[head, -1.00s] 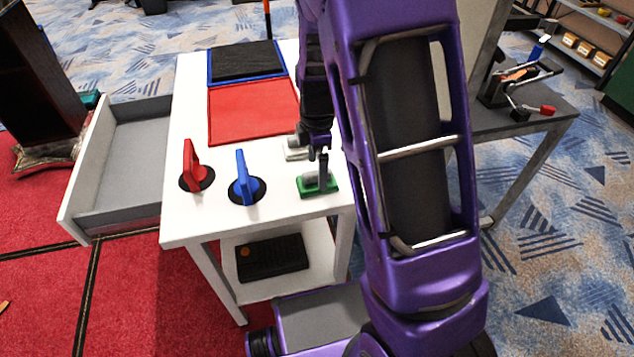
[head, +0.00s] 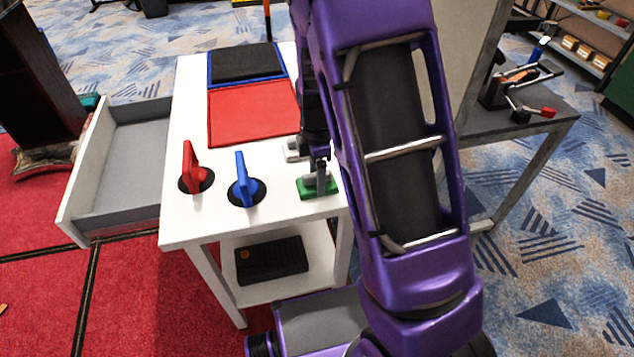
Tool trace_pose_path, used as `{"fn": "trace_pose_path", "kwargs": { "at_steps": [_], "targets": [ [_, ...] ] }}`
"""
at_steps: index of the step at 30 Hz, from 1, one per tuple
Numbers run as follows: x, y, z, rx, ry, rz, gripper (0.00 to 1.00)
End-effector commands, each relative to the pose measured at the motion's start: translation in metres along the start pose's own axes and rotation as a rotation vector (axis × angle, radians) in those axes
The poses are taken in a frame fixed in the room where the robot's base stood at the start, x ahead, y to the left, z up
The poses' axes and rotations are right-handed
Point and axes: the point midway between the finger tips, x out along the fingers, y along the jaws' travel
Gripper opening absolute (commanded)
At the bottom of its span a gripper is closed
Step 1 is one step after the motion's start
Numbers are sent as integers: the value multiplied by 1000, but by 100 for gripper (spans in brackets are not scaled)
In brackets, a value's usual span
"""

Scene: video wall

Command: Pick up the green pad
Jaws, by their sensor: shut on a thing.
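The green pad (head: 308,192) sits at the near right corner of the white table, with a grey part on top of it. My gripper (head: 318,183) points down over the pad and is shut on it, at its grey upper part. The pad appears to be still at table level; I cannot tell whether a gap lies under it. My gripper and arm hide part of the pad and the table behind it.
A red handle (head: 191,168) and a blue handle (head: 243,182) stand left of the pad. A red mat (head: 252,110) and a black mat (head: 246,63) lie farther back. A grey-white pad (head: 291,150) is just behind my gripper. An open drawer (head: 125,160) juts out left.

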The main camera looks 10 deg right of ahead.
Motion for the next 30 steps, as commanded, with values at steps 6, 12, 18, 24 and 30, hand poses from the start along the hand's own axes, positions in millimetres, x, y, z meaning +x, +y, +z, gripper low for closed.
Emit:
{"fn": "trace_pose_path", "kwargs": {
  "at_steps": [6, 12, 18, 24, 30],
  "targets": [
    [-3, 0, 0, 0, 1, 1, 13],
    [-34, 1, 0, 0, 2, 6, 13],
    [-74, 1, 0, -1, 1, 5, 13],
    [-97, 1, 0, 0, 0, 3, 13],
    [-101, 0, 0, 0, 0, 0, 13]
  ]
}}
